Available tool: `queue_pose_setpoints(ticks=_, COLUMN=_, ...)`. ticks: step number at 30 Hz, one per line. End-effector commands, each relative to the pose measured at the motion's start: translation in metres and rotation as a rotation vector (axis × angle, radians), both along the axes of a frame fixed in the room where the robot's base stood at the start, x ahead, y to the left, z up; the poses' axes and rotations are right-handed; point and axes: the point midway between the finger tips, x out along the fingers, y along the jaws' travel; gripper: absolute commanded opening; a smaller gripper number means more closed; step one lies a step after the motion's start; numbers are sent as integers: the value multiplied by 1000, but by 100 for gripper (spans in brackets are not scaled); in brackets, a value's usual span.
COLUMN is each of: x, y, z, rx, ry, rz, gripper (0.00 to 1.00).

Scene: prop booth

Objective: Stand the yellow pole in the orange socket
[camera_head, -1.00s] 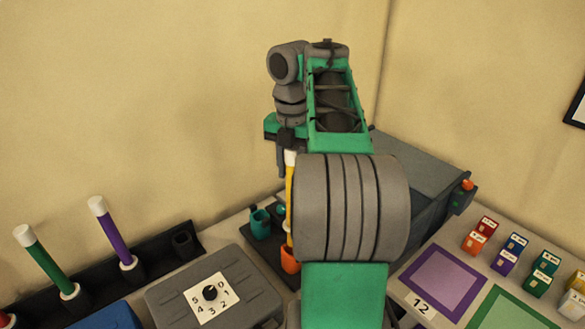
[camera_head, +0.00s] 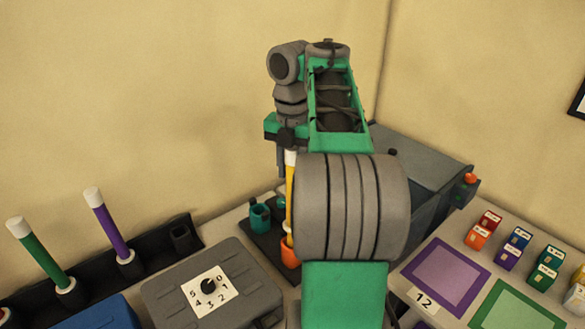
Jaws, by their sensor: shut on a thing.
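The yellow pole (camera_head: 289,190) with a white top stands about upright just left of my thick grey arm link, which hides part of it. My gripper (camera_head: 284,160) is at its upper end and shut on it. The orange socket (camera_head: 290,255) is directly below, and the pole's lower end meets its mouth in this view. I cannot tell how deep the pole's end sits, since my arm covers the right side of the socket.
A teal socket (camera_head: 260,216) stands just left of the orange one. A black rack at left holds a green pole (camera_head: 41,254) and a purple pole (camera_head: 107,224). A grey dial box (camera_head: 215,290) is in front. Purple mat (camera_head: 445,276) and small boxes lie right.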

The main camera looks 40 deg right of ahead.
Motion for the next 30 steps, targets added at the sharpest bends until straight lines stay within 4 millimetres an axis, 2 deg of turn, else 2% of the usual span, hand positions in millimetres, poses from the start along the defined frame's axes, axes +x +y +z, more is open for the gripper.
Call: queue_pose_setpoints(ticks=30, x=0, y=0, z=-50, rx=-1, ry=-1, rz=0, gripper=0)
